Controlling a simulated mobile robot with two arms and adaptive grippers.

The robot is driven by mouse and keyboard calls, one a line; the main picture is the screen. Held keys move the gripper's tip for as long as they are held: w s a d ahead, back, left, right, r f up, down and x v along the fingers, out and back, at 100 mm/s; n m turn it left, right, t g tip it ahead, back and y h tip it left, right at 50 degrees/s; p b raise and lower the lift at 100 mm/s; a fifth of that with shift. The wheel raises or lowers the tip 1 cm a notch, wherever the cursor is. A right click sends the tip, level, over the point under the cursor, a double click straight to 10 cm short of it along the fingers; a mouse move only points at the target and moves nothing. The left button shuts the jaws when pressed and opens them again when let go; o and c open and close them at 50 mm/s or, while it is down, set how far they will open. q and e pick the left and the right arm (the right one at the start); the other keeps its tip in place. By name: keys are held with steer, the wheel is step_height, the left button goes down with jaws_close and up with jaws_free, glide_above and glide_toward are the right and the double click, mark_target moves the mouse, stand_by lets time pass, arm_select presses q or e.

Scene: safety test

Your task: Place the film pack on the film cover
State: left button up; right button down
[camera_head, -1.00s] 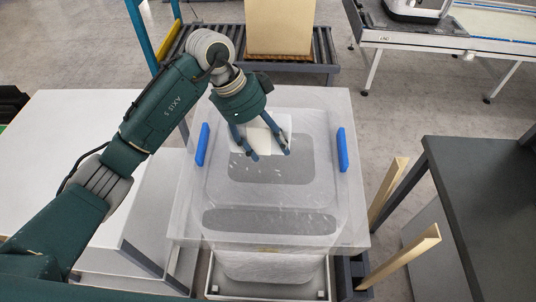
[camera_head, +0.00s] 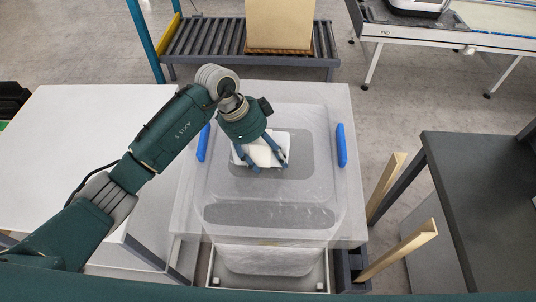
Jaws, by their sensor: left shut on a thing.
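A white film pack (camera_head: 260,153) is between the fingers of my left gripper (camera_head: 268,168), which is shut on it. The pack is over the grey rectangular patch on the upper part of the film cover (camera_head: 225,195), a translucent sheet over a bin. I cannot tell whether the pack touches the cover. The fingers hide part of the pack. My right gripper is not in view.
Blue handles (camera_head: 341,145) stand at both sides of the cover. A white table (camera_head: 90,130) is at the left and a dark table (camera_head: 470,180) at the right. A roller conveyor (camera_head: 205,40) with a cardboard box (camera_head: 280,22) is behind. Wooden posts (camera_head: 400,250) stand at the right.

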arm_select(q)
steer(key=shift+s+a+f, duration=0.1)
steer(key=shift+s+f, duration=0.15)
steer(key=shift+f, duration=0.25)
steer(key=o, duration=1.4)
steer(key=shift+f, duration=0.15)
steer(key=shift+w, duration=0.2)
steer(key=shift+r, duration=0.55)
steer(key=b+v, duration=0.2)
steer(key=v, duration=0.9)
steer(key=shift+w+r, duration=0.1)
steer(key=shift+a+r, duration=0.1)
steer(key=shift+r, duration=0.55)
